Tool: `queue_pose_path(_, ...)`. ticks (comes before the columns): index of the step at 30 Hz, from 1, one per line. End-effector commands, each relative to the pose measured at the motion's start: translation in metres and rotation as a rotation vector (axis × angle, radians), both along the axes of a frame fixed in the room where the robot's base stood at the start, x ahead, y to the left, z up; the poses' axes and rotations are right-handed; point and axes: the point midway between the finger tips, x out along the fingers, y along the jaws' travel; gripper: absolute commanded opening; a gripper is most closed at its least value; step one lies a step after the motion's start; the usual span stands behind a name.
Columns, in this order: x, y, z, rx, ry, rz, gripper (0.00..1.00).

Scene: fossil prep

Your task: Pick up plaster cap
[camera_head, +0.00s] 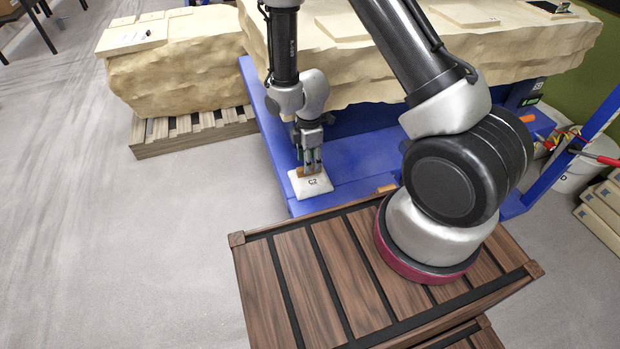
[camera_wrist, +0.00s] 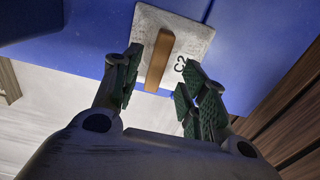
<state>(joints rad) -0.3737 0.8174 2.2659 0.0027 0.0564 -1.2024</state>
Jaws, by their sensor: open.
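The plaster cap (camera_head: 310,186) is a pale square slab marked C2, lying on the blue platform (camera_head: 350,188) near its front left edge. In the wrist view the cap (camera_wrist: 186,76) shows a raised tan handle bar (camera_wrist: 159,60) across its middle. My gripper (camera_head: 312,168) points down at the cap. In the wrist view its green-padded fingers (camera_wrist: 158,92) are open, one on each side of the handle's near end. The right finger overlaps the cap in the picture. I cannot tell whether either finger touches the handle or the cap.
A large tan rock block (camera_head: 350,75) rises right behind the cap. A smaller block (camera_head: 180,70) sits on a wooden pallet (camera_head: 190,127) at left. A slatted wooden surface (camera_head: 300,270) is in front. A white bucket (camera_head: 580,170) stands at right. Grey floor at left is clear.

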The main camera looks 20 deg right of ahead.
Motion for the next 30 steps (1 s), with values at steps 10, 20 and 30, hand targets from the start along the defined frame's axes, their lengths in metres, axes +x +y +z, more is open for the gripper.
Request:
queue_pose_path(10, 0.003, -0.004, -0.042, 0.0, 0.002, -0.003, 0.43)
queue_pose_path(20, 0.003, -0.004, -0.042, 0.0, 0.002, -0.003, 0.19)
queue_pose_path(30, 0.004, -0.004, -0.042, 0.0, 0.002, -0.003, 0.0)
